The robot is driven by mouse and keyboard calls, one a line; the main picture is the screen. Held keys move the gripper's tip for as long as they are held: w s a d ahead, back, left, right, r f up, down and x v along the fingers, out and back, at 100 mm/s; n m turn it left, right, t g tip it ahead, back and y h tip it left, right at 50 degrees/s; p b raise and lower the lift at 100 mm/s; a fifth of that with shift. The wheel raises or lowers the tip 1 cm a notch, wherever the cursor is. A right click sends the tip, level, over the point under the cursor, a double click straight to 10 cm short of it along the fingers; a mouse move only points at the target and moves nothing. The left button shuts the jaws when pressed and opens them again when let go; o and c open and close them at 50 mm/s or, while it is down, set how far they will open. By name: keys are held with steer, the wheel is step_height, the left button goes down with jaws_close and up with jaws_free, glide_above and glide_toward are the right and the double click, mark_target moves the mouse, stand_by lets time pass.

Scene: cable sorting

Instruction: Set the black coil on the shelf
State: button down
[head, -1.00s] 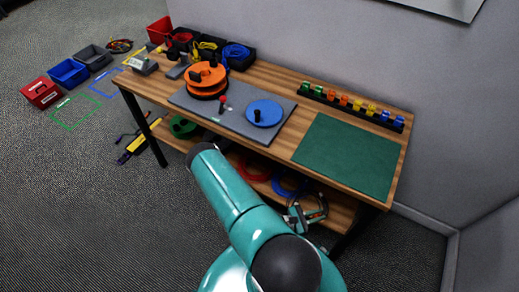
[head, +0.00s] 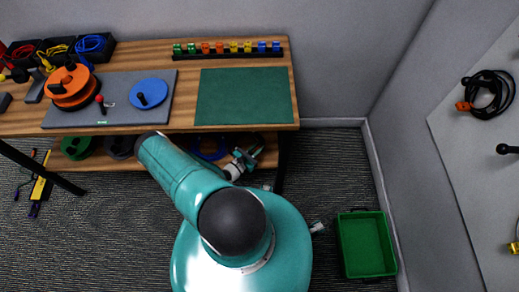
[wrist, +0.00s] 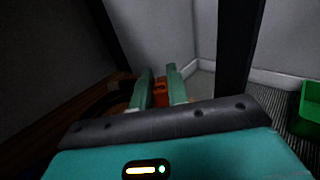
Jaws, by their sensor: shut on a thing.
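My gripper (wrist: 161,88) is shut on an orange piece (wrist: 160,96) that appears to belong to the black coil. The coil's dark loop (wrist: 98,101) bends out to the left of the fingers in the wrist view, over brown wood. In the head view my gripper (head: 247,160) is at the right end of the lower wooden shelf (head: 147,164), beneath the tabletop. The coil is too small and hidden there to make out. I cannot tell whether it touches the shelf.
A green coil (head: 78,147) and blue coil (head: 209,148) lie on the lower shelf. Table legs stand close by; one dark leg (wrist: 241,45) is right of the fingers. A green bin (head: 366,243) is on the floor. Another black coil (head: 490,94) hangs on a wall board.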

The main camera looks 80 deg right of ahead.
steer(key=d+f, duration=0.3)
steer(key=shift+s+f, duration=0.2)
steer(key=shift+s, duration=0.1)
steer(key=shift+f, duration=1.5)
steer(key=shift+a+f, duration=0.1)
steer(key=c, duration=1.4)
jaws_free()
steer(key=shift+o, duration=0.2)
steer(key=v, duration=1.2)
